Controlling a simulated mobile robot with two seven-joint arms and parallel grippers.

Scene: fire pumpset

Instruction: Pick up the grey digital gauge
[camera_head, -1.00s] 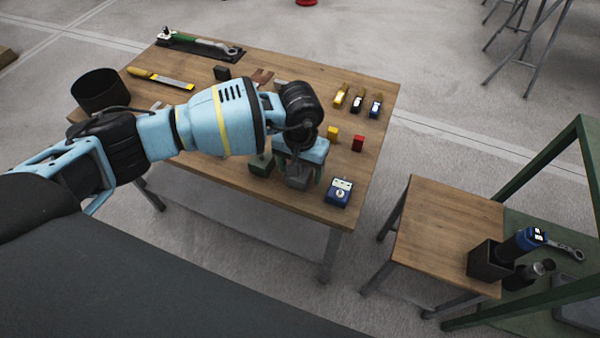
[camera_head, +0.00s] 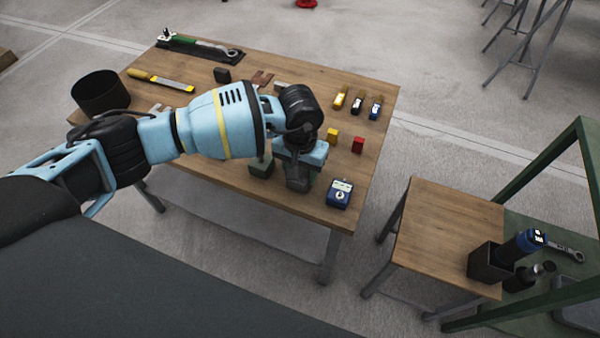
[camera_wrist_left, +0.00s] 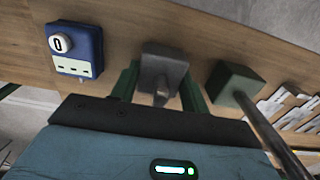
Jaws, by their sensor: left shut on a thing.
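The grey gauge (camera_wrist_left: 163,68) is a dark grey block with a small stem, between the two green fingers of my left gripper (camera_wrist_left: 160,88) in the left wrist view. The gripper is shut on it. In the head view my left gripper (camera_head: 298,178) points down at the front of the wooden table, and the grey gauge (camera_head: 297,184) shows partly below the blue gripper body. Its face and any display are not visible. I cannot tell whether it still touches the table. My right gripper is not in view.
A blue gauge (camera_head: 340,194) sits close to the right of the gripper, and a dark green block (camera_head: 261,166) close to its left. Yellow (camera_head: 332,135) and red (camera_head: 358,145) blocks stand behind on the wooden table (camera_head: 362,100). A small stool (camera_head: 440,225) is at right.

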